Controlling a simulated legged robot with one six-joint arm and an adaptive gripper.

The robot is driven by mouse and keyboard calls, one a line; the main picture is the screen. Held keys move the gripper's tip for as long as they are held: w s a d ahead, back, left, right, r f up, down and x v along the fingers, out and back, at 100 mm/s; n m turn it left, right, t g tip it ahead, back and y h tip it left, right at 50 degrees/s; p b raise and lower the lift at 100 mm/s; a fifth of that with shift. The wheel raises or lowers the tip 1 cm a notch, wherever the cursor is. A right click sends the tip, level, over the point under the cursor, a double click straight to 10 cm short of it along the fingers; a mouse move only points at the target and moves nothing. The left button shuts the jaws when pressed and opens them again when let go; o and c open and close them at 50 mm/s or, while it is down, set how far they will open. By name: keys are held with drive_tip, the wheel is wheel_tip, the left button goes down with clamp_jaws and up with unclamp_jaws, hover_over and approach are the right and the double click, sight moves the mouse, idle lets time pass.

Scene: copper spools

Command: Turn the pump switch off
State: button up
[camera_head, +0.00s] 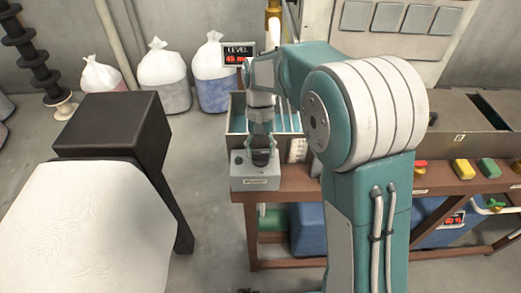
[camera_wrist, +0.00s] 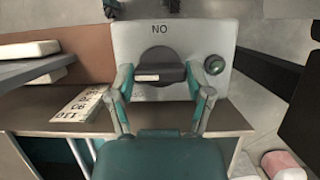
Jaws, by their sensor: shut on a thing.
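The pump switch is a grey box (camera_head: 255,184) on the near left corner of the brown bench, with a black knob (camera_head: 261,158) on its top. In the wrist view the box (camera_wrist: 207,40) bears a label reading "NO", seemingly "ON" upside down, beside the round black knob (camera_wrist: 158,56) with its raised bar. My gripper (camera_head: 261,141) points down over the box. In the wrist view its fingers (camera_wrist: 160,77) are shut on the knob's bar, one at each end.
A tank (camera_head: 236,118) with bluish contents stands behind the box, under a red-lit LEVEL display (camera_head: 238,54). A printed card (camera_wrist: 78,110) lies beside the box. Yellow and green blocks (camera_head: 464,169) lie at the bench's right. Filled bags (camera_head: 166,78) stand at the back wall.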

drive_tip(key=shift+w, duration=0.1)
drive_tip(key=o, duration=1.1)
drive_tip(key=shift+a, duration=0.15)
drive_tip(key=shift+o, duration=0.2)
drive_tip(key=v, duration=1.2)
